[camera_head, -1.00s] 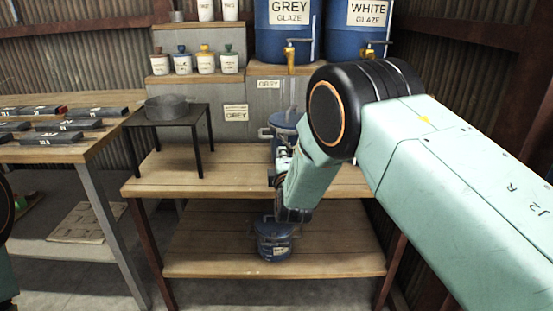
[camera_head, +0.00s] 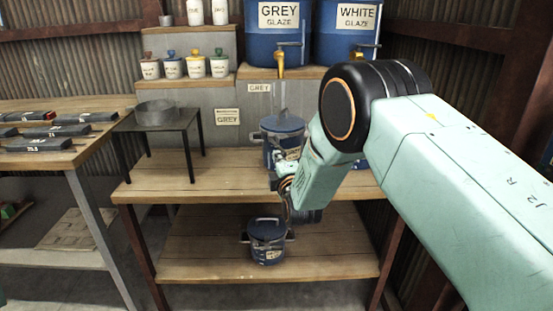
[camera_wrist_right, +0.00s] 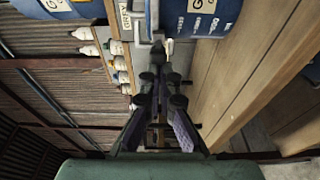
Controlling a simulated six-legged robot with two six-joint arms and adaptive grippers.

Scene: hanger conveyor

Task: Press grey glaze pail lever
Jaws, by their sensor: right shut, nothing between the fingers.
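The blue grey-glaze pail (camera_head: 283,124) stands on the upper wooden shelf, below the tap of the GREY GLAZE barrel. My right forearm and wrist hide its right side. In the right wrist view a blue labelled pail (camera_wrist_right: 203,18) fills the top, with a pale metal fitting (camera_wrist_right: 150,30) at its side; I cannot tell for sure whether this is the lever. My right gripper (camera_head: 287,190) is in front of and below the upper pail. In the wrist view its fingers (camera_wrist_right: 160,72) are shut and empty, close to the fitting; contact is unclear. My left gripper is out of view.
The GREY GLAZE barrel (camera_head: 262,42) and WHITE GLAZE barrel (camera_head: 335,46) stand above. A second blue pail (camera_head: 267,243) sits on the lower shelf. A metal bowl (camera_head: 155,114) rests on a small dark stand (camera_head: 175,125). Several small jars line a step at the left.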

